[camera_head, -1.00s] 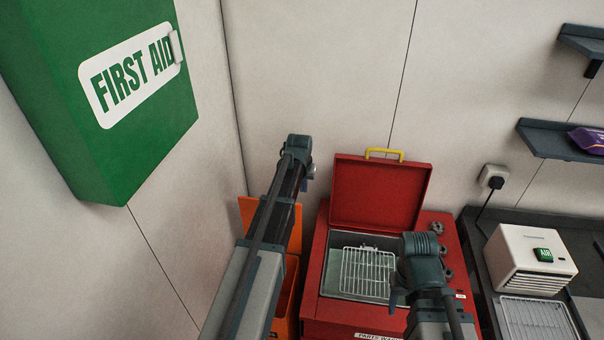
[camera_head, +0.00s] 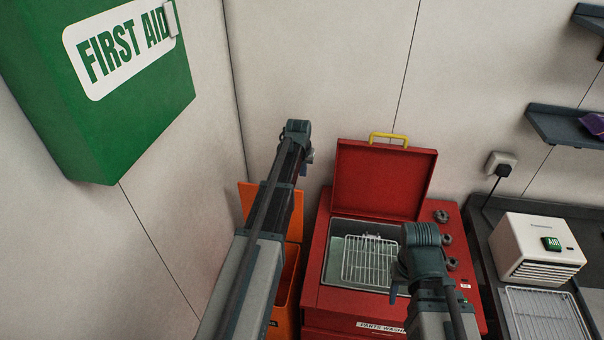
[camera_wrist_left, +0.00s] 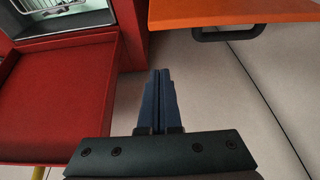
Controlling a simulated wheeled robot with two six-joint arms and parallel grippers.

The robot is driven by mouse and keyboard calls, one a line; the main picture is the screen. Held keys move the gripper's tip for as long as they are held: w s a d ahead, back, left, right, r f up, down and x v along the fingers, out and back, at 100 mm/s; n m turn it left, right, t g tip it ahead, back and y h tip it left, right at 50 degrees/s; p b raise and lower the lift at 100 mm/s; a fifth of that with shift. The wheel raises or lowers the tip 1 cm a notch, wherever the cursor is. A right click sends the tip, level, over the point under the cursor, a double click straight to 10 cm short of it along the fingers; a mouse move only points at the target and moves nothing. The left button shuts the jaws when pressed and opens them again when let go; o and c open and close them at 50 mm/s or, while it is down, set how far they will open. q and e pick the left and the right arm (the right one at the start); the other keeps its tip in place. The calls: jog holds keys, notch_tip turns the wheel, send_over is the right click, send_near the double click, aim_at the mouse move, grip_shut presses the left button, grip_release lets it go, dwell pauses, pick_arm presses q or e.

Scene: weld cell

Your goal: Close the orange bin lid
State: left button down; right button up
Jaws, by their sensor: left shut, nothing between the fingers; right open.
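The orange bin (camera_head: 285,295) stands at the left of the red parts washer, partly hidden behind my left arm. Its orange lid (camera_head: 247,197) is raised, leaning up near the wall. In the left wrist view the lid (camera_wrist_left: 235,12) crosses the top right, with a dark handle (camera_wrist_left: 228,34) on its edge. My left gripper (camera_head: 308,160) is past the bin near the wall; in the wrist view its fingers (camera_wrist_left: 160,78) are together and empty, apart from the handle. My right gripper (camera_head: 396,290) is open over the parts washer's front right; its fingers are mostly hidden.
The red parts washer (camera_head: 335,295) has its lid (camera_head: 383,180) up, with a yellow handle, and a wire rack (camera_head: 370,260) inside. A green first aid cabinet (camera_head: 110,120) hangs at left. A dark bench with a white box (camera_head: 540,248) stands at right.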

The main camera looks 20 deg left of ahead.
pick_arm(q)
jog(key=f+b, duration=0.1)
jog(key=s+f+b, duration=0.1)
jog(key=f, duration=0.1)
jog(key=s+f+b, duration=0.1)
jog(key=shift+s+d+f, duration=0.2)
jog(key=shift+s+d, duration=0.05)
jog(key=shift+d, duration=0.1)
